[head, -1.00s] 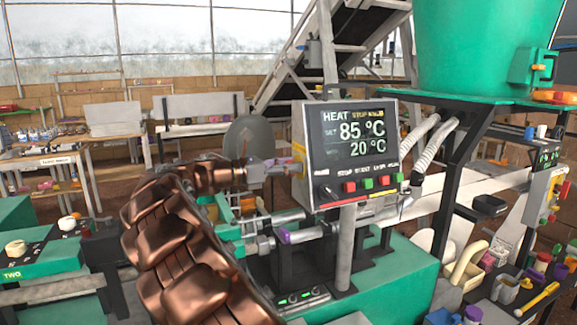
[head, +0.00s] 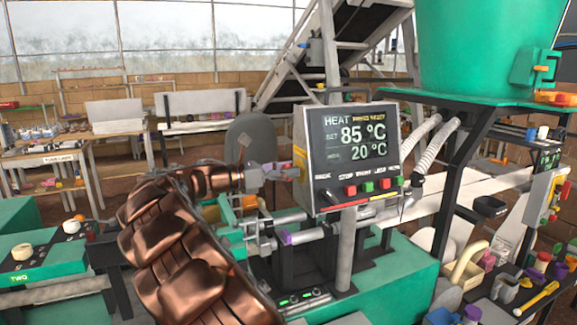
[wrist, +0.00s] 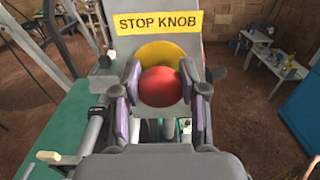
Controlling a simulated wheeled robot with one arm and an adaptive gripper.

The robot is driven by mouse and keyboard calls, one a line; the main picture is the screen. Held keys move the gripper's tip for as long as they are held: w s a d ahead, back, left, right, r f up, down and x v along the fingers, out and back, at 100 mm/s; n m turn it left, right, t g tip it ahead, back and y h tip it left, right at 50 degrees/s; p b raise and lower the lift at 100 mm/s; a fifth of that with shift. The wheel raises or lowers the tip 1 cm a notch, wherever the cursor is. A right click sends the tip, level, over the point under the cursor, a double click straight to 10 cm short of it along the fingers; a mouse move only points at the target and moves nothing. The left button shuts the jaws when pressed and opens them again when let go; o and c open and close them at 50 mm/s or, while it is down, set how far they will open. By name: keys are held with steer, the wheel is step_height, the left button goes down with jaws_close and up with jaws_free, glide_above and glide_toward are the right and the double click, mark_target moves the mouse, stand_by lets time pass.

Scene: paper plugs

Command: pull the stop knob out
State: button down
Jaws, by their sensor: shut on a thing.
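The stop knob (wrist: 160,86) is a round red knob in front of a yellow disc (wrist: 162,52), under a yellow STOP KNOB label (wrist: 158,22) in the wrist view. My gripper (wrist: 160,92) is shut on the knob, with a purple-padded finger on each side. In the head view my gripper (head: 279,172) is at the left side of the grey control box (head: 312,150). The knob itself is mostly hidden there by the fingers. The box's screen (head: 357,138) reads HEAT, 85 °C and 20 °C, with a small orange line at the top.
Red and green buttons (head: 367,186) line the box's front below the screen. Metal rods (head: 290,235) and the green machine body (head: 390,275) lie below my gripper. A green hopper (head: 485,45) stands at right. Workbenches (head: 75,160) are farther back at left.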

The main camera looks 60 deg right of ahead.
steer(key=shift+w+a, duration=0.1)
steer(key=c, duration=1.1)
jaws_free()
steer(key=shift+o, duration=1)
steer(key=shift+w+a, duration=0.1)
steer(key=shift+a, duration=0.1)
steer(key=o, duration=0.3)
steer(key=shift+d, duration=0.15)
steer(key=v, duration=1.2)
